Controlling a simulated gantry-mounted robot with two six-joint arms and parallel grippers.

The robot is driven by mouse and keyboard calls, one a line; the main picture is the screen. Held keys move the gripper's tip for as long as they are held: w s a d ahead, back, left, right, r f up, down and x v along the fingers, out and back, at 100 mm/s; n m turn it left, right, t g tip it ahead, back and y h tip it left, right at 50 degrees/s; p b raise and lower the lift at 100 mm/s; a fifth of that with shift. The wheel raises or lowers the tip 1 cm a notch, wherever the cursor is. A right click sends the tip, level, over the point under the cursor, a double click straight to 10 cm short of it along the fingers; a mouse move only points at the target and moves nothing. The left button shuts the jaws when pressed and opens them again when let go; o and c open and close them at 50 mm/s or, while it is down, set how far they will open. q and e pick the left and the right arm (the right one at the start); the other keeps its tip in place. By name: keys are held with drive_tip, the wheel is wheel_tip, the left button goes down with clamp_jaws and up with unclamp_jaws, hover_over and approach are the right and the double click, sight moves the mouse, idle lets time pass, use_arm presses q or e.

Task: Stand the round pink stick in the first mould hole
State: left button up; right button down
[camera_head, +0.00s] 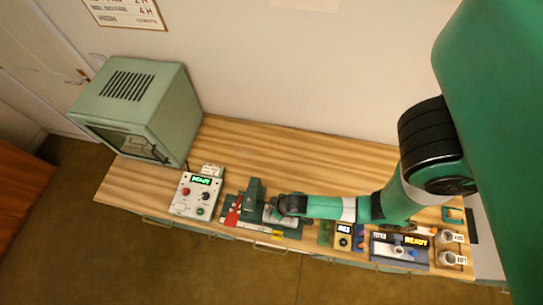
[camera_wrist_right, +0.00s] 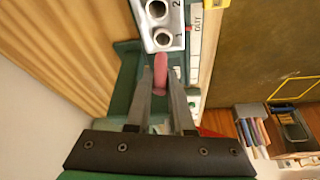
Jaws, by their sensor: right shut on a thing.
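The round pink stick (camera_wrist_right: 160,72) is between the two fingers of my right gripper (camera_wrist_right: 161,75) in the right wrist view, and the gripper is shut on it. The silver mould block (camera_wrist_right: 148,30) lies just beyond the fingertips, with two round holes showing, marked 1 and 2. The first hole (camera_wrist_right: 162,39) is the nearer one. The stick's far end is close to the block's near edge; I cannot tell its height above it. In the head view my right gripper (camera_head: 275,207) is over the green mould fixture, and the stick is hidden there. My left gripper is not in view.
A control box (camera_head: 197,194) stands left of the fixture, and a green cabinet (camera_head: 135,105) at the back left. A tester panel (camera_head: 400,248) and white cups (camera_head: 449,258) are to the right. The table's back half (camera_head: 290,155) is clear.

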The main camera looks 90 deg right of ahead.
drive_tip(key=shift+f, duration=0.5)
wheel_tip(320, 180, down, 2)
drive_tip(key=shift+a+f+b, duration=0.1)
drive_tip(key=shift+b, duration=0.55)
drive_tip(key=shift+f+b, duration=1.25)
drive_tip(key=shift+f, duration=0.15)
drive_tip(key=c, duration=0.7)
unclamp_jaws()
